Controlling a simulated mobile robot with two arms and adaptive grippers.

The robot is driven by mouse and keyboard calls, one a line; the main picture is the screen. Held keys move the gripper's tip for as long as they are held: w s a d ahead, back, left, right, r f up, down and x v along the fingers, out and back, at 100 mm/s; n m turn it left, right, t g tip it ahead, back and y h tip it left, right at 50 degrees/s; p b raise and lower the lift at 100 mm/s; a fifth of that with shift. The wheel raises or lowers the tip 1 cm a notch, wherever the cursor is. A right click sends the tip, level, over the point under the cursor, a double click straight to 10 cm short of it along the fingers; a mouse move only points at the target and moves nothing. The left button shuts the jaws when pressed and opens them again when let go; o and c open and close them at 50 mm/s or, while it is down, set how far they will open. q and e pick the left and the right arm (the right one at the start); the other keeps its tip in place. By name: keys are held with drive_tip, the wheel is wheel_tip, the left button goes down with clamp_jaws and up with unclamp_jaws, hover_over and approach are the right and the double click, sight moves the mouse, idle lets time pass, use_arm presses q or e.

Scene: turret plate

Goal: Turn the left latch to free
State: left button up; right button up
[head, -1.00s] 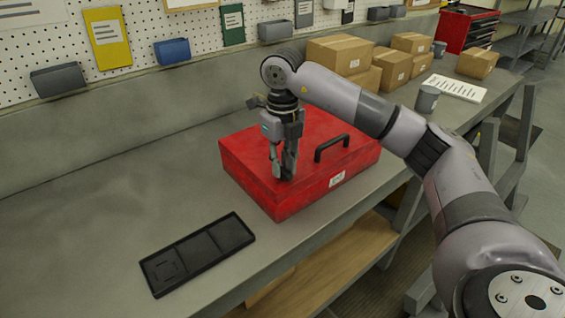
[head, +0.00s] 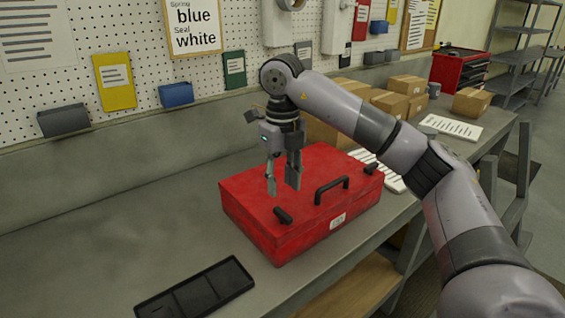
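The red case (head: 245,210) sits closed on the bench, with a black handle (head: 332,184) on its lid near the front edge. The left latch (head: 283,215) is a short black bar left of the handle, lying crosswise to the front edge. The right latch (head: 370,168) is a similar black bar right of the handle, lying roughly along that edge. My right gripper (head: 281,187) is above the lid, behind the left latch and clear of it. Its fingers point down, apart, with nothing between them. My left gripper is out of view.
A black compartment tray (head: 195,293) lies on the bench at front left. Cardboard boxes (head: 390,103) and a white paper sheet (head: 450,127) are behind and to the right. A pegboard sign (head: 194,25) reads "Spring blue, Seal white". The bench left of the case is bare.

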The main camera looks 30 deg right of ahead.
drive_tip(key=shift+r, duration=2.3)
